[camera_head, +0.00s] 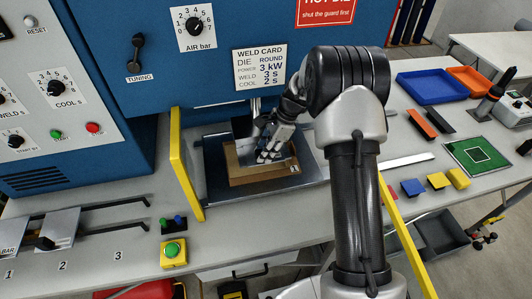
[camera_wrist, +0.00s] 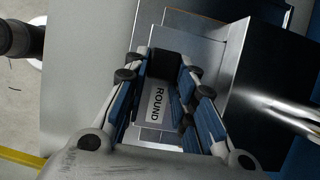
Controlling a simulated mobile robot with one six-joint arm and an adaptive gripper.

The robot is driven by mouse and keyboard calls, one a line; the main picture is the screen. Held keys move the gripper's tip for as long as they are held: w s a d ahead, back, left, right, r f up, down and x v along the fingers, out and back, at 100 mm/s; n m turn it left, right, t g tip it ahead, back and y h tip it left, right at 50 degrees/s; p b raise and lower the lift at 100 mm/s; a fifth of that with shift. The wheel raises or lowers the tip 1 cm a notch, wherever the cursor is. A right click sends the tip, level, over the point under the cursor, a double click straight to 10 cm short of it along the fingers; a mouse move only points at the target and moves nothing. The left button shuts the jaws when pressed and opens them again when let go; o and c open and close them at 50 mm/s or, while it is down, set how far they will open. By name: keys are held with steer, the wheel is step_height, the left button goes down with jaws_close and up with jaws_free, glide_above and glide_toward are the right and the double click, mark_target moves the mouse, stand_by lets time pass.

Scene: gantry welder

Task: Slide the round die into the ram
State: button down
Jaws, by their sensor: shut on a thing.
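In the head view my gripper (camera_head: 272,150) is low under the blue welder, above a brown wooden block (camera_head: 234,165) on the metal base plate. My fingers mostly hide the die there. The ram's metal shaft (camera_head: 256,106) shows just behind and above my gripper. Metal surfaces (camera_wrist: 195,45) lie ahead of the fingertips in the wrist view. I cannot tell whether the die touches the ram.
A yellow-edged guard panel (camera_head: 183,165) stands close left of my gripper. A weld card (camera_head: 259,66) reads ROUND, 3 kW, 3 s, 2 s. Blue (camera_head: 432,86) and orange (camera_head: 468,81) trays and coloured blocks (camera_head: 437,180) lie to the right. A green button box (camera_head: 174,252) sits in front.

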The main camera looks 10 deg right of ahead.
steer(key=shift+w+r+p, duration=0.1)
steer(key=shift+w+p, duration=0.4)
steer(key=shift+w, duration=1.65)
steer(key=c, duration=1.2)
jaws_free()
steer(key=shift+c, duration=0.2)
